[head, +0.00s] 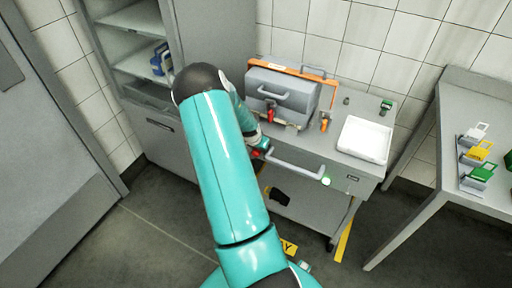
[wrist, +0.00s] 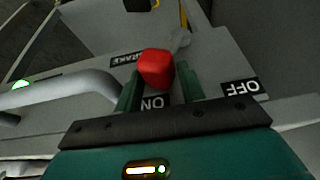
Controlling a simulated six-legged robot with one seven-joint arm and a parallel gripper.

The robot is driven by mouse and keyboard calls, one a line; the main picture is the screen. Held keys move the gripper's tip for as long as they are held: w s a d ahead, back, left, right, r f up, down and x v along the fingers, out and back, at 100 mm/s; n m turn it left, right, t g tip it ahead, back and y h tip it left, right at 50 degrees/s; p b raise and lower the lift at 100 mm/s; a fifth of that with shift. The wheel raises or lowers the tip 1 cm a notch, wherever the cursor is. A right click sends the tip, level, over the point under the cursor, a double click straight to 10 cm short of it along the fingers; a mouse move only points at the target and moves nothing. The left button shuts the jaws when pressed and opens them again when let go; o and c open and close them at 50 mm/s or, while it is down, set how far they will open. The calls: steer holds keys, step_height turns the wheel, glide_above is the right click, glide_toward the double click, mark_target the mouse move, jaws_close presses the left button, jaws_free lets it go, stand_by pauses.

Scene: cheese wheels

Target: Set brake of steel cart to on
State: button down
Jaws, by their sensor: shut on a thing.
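The steel cart (head: 352,186) stands against the tiled wall in the head view, with a grey push handle (head: 295,167) along its front. The brake lever's red knob (wrist: 155,66) is in the wrist view, between the two green fingers of my gripper (wrist: 158,84), which is shut on it. The lever's grey pivot end is just beyond the knob. The knob lies by the ON label (wrist: 152,103); the OFF label (wrist: 240,88) is farther right. A BRAKE label (wrist: 128,59) is behind. In the head view my arm partly hides the brake and gripper; a bit of red (head: 256,153) shows.
On the cart are a grey box with an orange frame (head: 285,92), a white tray (head: 364,140) and a small green item (head: 386,106). A side table (head: 450,112) with several coloured tags stands right. A shelf cabinet (head: 135,65) stands left. The floor at lower left is clear.

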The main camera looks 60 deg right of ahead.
steer(key=shift+s+f, duration=0.15)
steer(key=shift+s, duration=0.2)
steer(key=c, duration=1)
jaws_free()
steer(key=shift+c, duration=0.2)
steer(key=v, duration=1.4)
steer(key=shift+w, duration=0.2)
steer(key=shift+d, duration=0.1)
